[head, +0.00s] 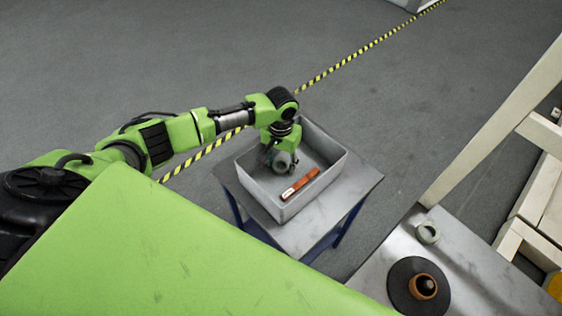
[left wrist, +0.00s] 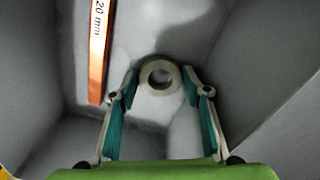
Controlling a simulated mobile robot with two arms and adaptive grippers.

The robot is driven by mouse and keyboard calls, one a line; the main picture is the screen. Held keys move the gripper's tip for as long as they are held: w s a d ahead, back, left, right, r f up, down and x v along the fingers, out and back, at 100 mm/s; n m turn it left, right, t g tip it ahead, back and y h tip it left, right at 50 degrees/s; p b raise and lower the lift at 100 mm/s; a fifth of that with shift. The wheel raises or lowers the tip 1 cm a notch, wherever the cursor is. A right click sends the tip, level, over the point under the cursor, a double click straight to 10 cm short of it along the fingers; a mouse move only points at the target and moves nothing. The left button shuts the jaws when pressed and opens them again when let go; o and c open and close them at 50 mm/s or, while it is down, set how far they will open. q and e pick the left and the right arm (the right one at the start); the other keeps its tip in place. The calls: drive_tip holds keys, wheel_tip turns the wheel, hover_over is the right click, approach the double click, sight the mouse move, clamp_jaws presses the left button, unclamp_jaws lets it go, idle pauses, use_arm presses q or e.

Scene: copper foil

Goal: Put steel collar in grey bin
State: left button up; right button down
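The grey bin (head: 250,190) stands on a small metal-topped table, and its inside walls fill the left wrist view (left wrist: 240,60). My left gripper (head: 281,160) reaches down into it. A pale grey ring, which looks like the steel collar (head: 289,164), is at the gripper's lower end. In the left wrist view the collar (left wrist: 145,80) sits between the two fingertips (left wrist: 160,76), with a tip against each side. The gripper appears shut on it, close above or at the bin floor. My right gripper is not in view.
A copper-coloured bar (head: 300,185) marked "20 mm" lies in the bin beside the gripper. On the worktop (head: 382,268) at right stand another grey ring (head: 428,233) and a dark disc (head: 402,286) with an orange-brown round piece (head: 424,287). A pale post (head: 490,125) rises behind.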

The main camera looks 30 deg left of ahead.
sight(281, 168)
use_arm(q)
wheel_tip(281, 168, up, 12)
drive_tip(key=b, duration=0.1)
drive_tip(key=shift+r, duration=0.2)
idle(0.3)
idle(0.5)
